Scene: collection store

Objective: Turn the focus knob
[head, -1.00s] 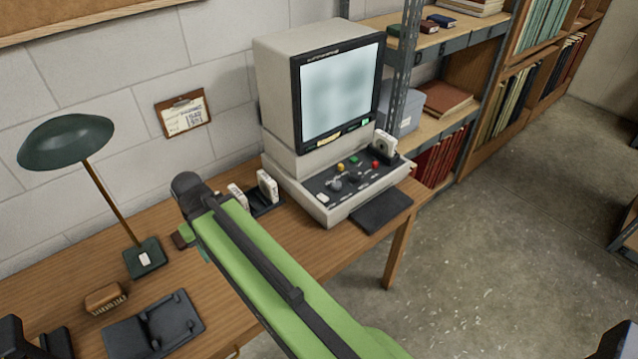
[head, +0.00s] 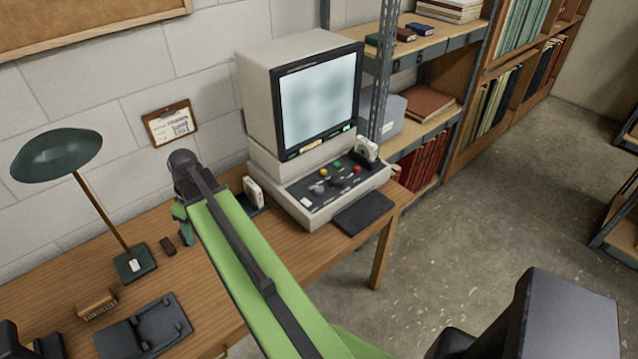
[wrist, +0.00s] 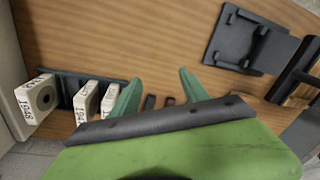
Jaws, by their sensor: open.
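The film reader (head: 262,105) stands on the desk with a blurred, pale screen (head: 318,98). Its sloping dark control panel (head: 300,190) carries grey knobs (head: 318,188) and yellow, green and red controls; I cannot tell which knob is the focus knob. My gripper (head: 182,225) is over the desk, left of the reader and apart from the panel, largely hidden by my arm. In the wrist view my gripper (wrist: 160,90) shows two green fingers, spread with nothing held, pointing over bare wood and small dark blocks. The panel's knobs do not show in the wrist view.
White labelled boxes (wrist: 87,100) stand in a dark rack beside the gripper. A green lamp (head: 135,262), a brush (head: 97,303) and a black tray (head: 145,325) occupy the desk's left. A dark pad (head: 362,212) lies before the reader. Shelving (head: 420,130) stands right; floor there is open.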

